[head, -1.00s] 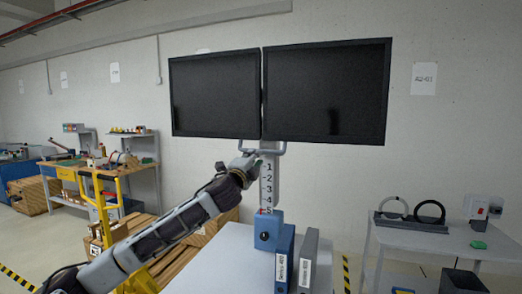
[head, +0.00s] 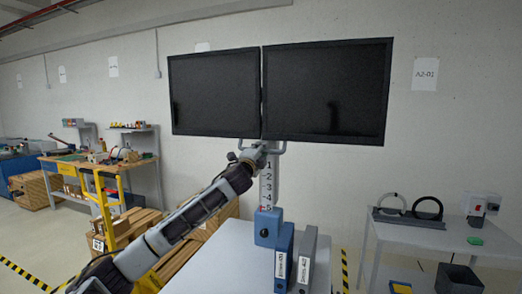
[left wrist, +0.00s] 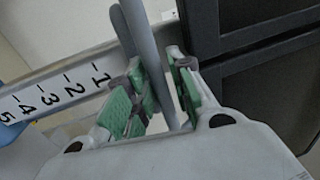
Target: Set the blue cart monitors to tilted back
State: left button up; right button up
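Two black monitors, left (head: 214,95) and right (head: 327,92), sit side by side on a pale post (head: 267,185) numbered 1 to 5. Their tilt is hard to judge from the front. The post rises from a blue base (head: 268,222) on a light cart top (head: 215,262). A grey handle bar (head: 280,147) runs under the monitors. My left gripper (head: 256,151) is at this bar, below the left monitor. In the left wrist view, the bar (left wrist: 145,45) passes between its green-padded fingers (left wrist: 165,92), which look apart. My right gripper is not in view.
Blue (head: 284,257) and grey (head: 307,258) binders stand beside the base. A side table (head: 400,236) with black rings is at right, a black bin (head: 458,279) below. A yellow trolley (head: 103,205) and wooden pallets stand left behind my arm.

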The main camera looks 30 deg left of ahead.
pick_arm(q)
jog(key=shift+w, duration=0.1)
grip_shut()
dwell(0.5)
